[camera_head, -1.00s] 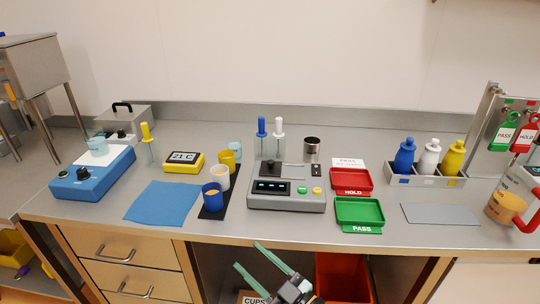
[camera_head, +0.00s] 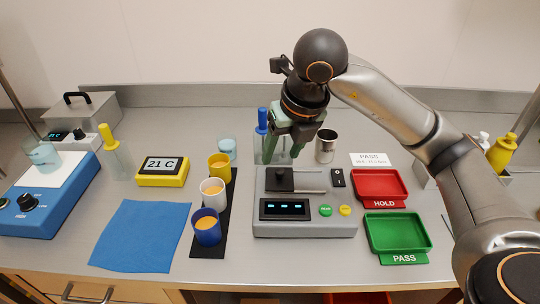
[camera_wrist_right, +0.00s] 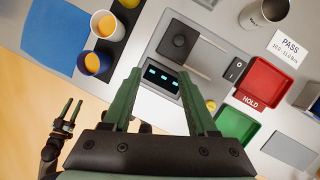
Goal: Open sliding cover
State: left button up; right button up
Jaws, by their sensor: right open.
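The cover also shows in the right wrist view (camera_wrist_right: 179,41). My right gripper (camera_head: 283,152) is open and empty, above and behind the cover, with its green fingers pointing down. In the right wrist view its fingertips (camera_wrist_right: 160,72) are spread apart, just below the cover in the picture. My left gripper (camera_wrist_right: 71,110) shows only in the right wrist view, low at the left, with its fingers apart and empty.
Powder cups (camera_head: 212,192) stand on a black strip left of the device. A red HOLD tray (camera_head: 380,203) and green PASS tray (camera_head: 424,236) lie right. A metal cup (camera_head: 326,147) and blue-handled tool (camera_head: 262,120) stand behind. Blue cloth (camera_head: 143,236) lies left.

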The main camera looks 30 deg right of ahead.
aim_at(280, 171)
jog(key=shift+m+h, duration=0.4)
jog(key=shift+h, duration=0.2)
jog(key=w+d+f, duration=0.1)
jog(key=f, duration=0.2)
jog(key=w+d+f, duration=0.1)
jog(key=w+f, duration=0.1)
jog(key=f, duration=0.1)
jog(key=w+d+f, duration=0.1)
jog(key=w+f, duration=0.1)
jog(key=f, duration=0.2)
jog(key=shift+w+d, duration=0.1)
jog(key=shift+d, duration=0.15)
jog(key=shift+c, duration=0.3)
grip_shut()
dwell(0.4)
